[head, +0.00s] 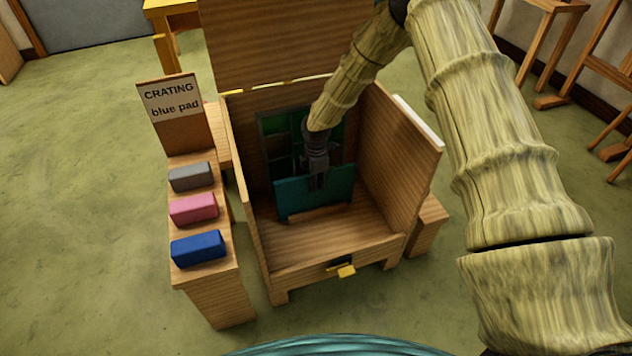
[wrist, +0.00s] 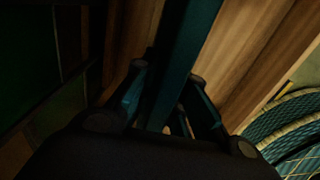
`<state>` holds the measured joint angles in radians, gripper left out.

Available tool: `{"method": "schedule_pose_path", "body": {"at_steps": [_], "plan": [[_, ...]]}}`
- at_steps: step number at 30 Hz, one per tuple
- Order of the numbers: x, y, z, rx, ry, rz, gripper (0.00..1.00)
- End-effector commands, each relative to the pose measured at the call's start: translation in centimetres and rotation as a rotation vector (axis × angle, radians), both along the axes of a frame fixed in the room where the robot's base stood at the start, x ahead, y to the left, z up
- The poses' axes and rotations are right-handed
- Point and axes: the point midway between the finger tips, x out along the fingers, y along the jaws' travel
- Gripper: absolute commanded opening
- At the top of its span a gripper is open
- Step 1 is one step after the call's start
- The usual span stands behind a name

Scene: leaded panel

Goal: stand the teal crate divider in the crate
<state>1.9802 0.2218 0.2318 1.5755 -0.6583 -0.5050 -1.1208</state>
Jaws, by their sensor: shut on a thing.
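The teal crate divider (head: 312,194) is inside the wooden crate (head: 352,250), upright or nearly so, in front of the dark green leaded panel (head: 275,140) at the back. My gripper (head: 317,172) is shut on the divider's top edge from above. In the wrist view the divider (wrist: 186,60) runs between the two fingers (wrist: 165,105). A low wooden strip (head: 320,214) shows along the divider's lower edge; I cannot tell whether the divider sits in a slot there.
The crate's lid (head: 285,40) stands open at the back. A stand on the left holds grey (head: 191,177), pink (head: 194,208) and blue (head: 198,248) pads below a sign (head: 171,100) reading "CRATING blue pad". A yellow latch (head: 346,271) is on the crate's front. The crate's front floor is clear.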

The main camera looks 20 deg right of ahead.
Motion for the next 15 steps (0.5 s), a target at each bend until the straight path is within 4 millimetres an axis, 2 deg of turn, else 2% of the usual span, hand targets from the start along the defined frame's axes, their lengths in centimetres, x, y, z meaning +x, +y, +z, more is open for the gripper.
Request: {"method": "schedule_pose_path", "body": {"at_steps": [15], "plan": [[0.03,0.01,-0.27,0.0,0.0,0.0,0.0]]}}
